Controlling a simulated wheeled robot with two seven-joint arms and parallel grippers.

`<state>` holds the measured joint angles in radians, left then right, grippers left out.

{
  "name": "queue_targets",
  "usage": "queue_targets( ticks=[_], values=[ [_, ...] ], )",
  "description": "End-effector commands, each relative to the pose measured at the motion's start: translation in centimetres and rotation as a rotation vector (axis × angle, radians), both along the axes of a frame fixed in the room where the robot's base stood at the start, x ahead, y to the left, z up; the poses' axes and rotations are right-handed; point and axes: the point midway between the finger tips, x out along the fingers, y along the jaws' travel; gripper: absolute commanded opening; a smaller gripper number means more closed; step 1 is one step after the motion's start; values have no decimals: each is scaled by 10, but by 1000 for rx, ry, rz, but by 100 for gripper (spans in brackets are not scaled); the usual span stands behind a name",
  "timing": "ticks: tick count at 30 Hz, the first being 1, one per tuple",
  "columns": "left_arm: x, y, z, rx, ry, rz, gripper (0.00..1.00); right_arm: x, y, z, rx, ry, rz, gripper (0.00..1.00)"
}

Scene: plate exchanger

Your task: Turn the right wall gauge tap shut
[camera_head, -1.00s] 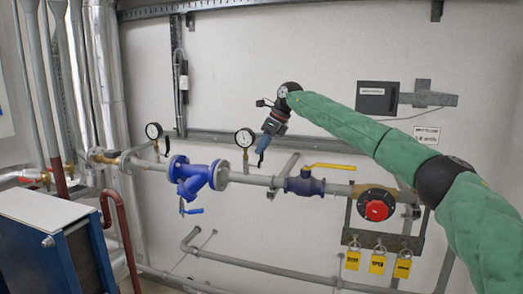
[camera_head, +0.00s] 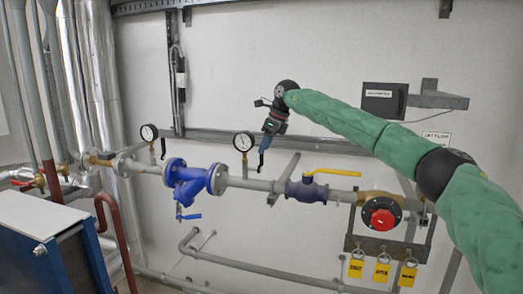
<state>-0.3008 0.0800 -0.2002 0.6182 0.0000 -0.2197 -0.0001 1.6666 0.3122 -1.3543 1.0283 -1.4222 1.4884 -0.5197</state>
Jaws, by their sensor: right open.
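The right wall gauge (camera_head: 243,141) is a round white dial with a black rim, standing on a short stem above the grey pipe. My right gripper (camera_head: 264,150) hangs down from its dark wrist just to the right of this gauge, its tip low beside the stem. It is open, but its jaws are small and seen from behind. My left gripper is out of view.
A blue strainer (camera_head: 187,178), a valve with a yellow lever (camera_head: 336,172) and a red knob (camera_head: 382,218) sit along the pipe. Yellow tags (camera_head: 382,274) hang below. A blue cabinet (camera_head: 62,255) stands at lower left. My green right arm crosses the right side.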

Motion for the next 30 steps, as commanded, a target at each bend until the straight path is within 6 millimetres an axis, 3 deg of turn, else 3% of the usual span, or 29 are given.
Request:
queue_targets(
  ticks=[1,9,20,21,27,30],
  values=[
    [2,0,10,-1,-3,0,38,0,3,-3,0,3,1,41],
    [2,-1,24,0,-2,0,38,4,13,-30,0,1,-1,41],
    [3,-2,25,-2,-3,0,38,5,14,-37,0,0,0,41],
    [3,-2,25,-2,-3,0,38,5,14,-37,0,0,0,39],
    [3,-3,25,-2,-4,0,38,5,14,-36,1,0,-1,0],
    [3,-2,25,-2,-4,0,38,5,14,-36,1,0,-1,0]
  ],
)
